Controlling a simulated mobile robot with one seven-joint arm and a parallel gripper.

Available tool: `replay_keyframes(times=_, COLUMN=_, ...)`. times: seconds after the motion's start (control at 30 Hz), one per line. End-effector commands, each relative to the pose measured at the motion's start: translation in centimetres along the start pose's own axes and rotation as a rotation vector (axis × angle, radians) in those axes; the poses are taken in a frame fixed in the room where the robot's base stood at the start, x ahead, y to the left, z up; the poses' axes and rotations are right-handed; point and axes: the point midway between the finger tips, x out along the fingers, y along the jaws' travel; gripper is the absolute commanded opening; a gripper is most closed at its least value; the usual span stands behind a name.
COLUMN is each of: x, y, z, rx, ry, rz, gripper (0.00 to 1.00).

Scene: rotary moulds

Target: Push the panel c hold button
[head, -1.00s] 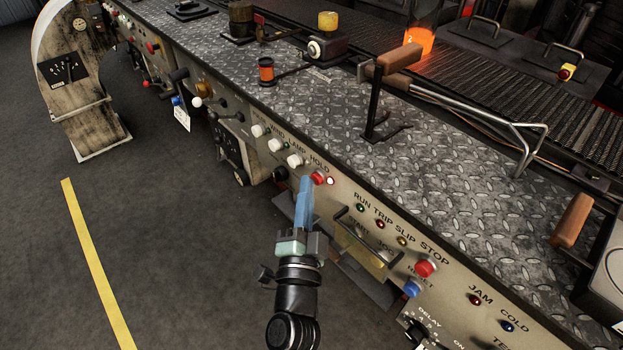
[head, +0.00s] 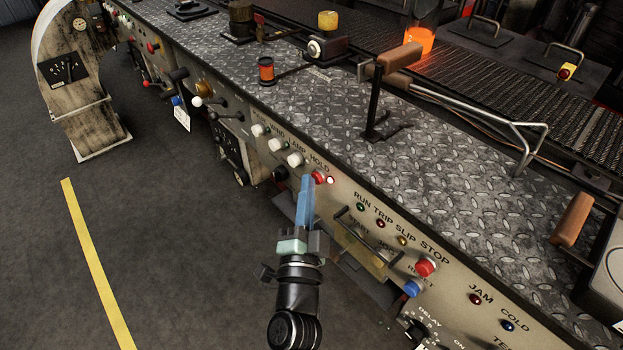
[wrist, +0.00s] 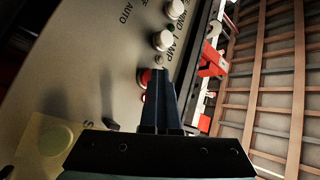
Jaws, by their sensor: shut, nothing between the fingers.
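The red button (head: 318,177) below the word HOLD sits on the beige front panel, at the end of a row of white knobs. A bright white lamp (head: 330,181) glows just right of it. My gripper (head: 307,180) has blue fingers, shut with nothing between them. In the head view the fingertips are at the left edge of the red button. In the wrist view the fingertips (wrist: 160,74) overlap the red button (wrist: 146,76) and hide part of it. I cannot tell whether they touch it.
White knobs (head: 295,160) lie left of the button and a black knob (head: 280,174) is close by. A handle (head: 362,236) sticks out at the right below RUN and TRIP. A red STOP button (head: 426,267) and blue RESET button (head: 412,288) are further right.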

Motion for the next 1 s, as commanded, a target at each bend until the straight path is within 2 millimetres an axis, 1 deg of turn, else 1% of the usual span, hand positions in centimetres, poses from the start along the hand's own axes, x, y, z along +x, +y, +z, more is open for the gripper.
replay_keyframes(times=0.03, x=0.27, y=0.35, z=-0.53, rx=-0.002, ry=0.011, rz=0.002, gripper=0.0)
replay_keyframes(times=0.43, x=0.63, y=0.62, z=-1.0, rx=-0.002, ry=0.014, rz=0.004, gripper=0.0)
replay_keyframes(times=0.87, x=0.06, y=0.57, z=-0.98, rx=-0.001, ry=0.017, rz=0.006, gripper=0.0)
replay_keyframes(times=1.0, x=-0.28, y=0.21, z=-0.73, rx=-0.002, ry=0.015, rz=0.007, gripper=0.0)
